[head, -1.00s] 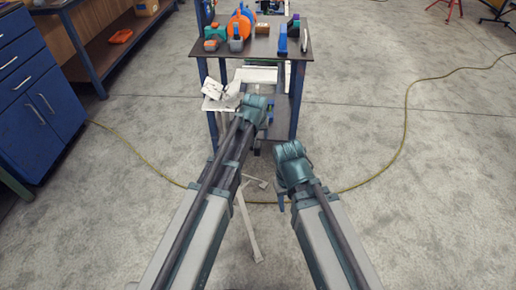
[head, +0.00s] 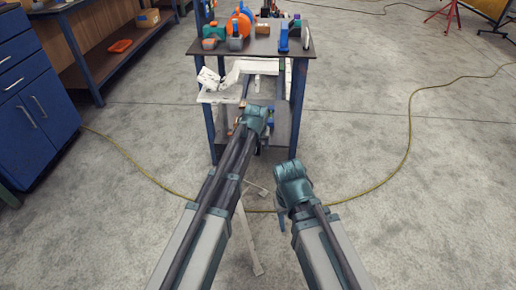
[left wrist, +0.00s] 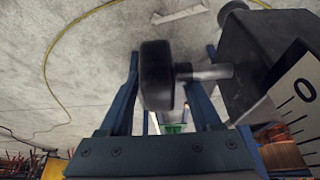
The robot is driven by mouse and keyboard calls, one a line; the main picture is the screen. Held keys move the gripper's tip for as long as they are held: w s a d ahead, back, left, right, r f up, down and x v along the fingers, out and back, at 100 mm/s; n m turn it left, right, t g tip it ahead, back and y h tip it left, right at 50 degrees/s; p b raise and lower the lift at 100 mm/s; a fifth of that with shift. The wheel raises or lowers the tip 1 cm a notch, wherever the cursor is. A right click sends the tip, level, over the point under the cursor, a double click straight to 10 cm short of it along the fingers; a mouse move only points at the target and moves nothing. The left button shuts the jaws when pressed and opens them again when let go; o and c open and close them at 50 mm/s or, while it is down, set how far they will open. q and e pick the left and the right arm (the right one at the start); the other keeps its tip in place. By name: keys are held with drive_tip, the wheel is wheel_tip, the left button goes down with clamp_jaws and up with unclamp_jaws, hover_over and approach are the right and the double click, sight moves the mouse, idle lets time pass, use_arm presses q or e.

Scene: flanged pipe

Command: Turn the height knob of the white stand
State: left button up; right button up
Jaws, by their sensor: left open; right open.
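The white stand (head: 229,96) shows in the head view beyond my left arm, in front of the blue cart; its pale foot (head: 251,240) reaches down the floor. My arm hides much of its middle. In the left wrist view a black round knob (left wrist: 156,76) sits on a metal shaft from a dark block, beside a white scale marked 0 (left wrist: 303,90). My left gripper (left wrist: 174,52) is open, its blue fingers on both sides of the knob in that picture; I cannot tell whether they touch it. My right gripper (head: 281,216) is open, low over the floor, apart from the stand.
The blue cart (head: 285,42) carries several tools and parts on its dark top. A blue cabinet (head: 40,105) and a workbench stand at left. A yellow cable (head: 400,160) curves across the floor. The floor at right is mostly clear.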

use_arm(q)
clamp_jaws()
drive_tip(key=shift+w+r, duration=0.1)
drive_tip(key=shift+w, duration=0.05)
drive_tip(key=shift+g+p, duration=0.35)
drive_tip(key=shift+g, duration=0.35)
drive_tip(key=shift+s+f, duration=0.2)
unclamp_jaws()
drive_tip(key=shift+r, duration=0.1)
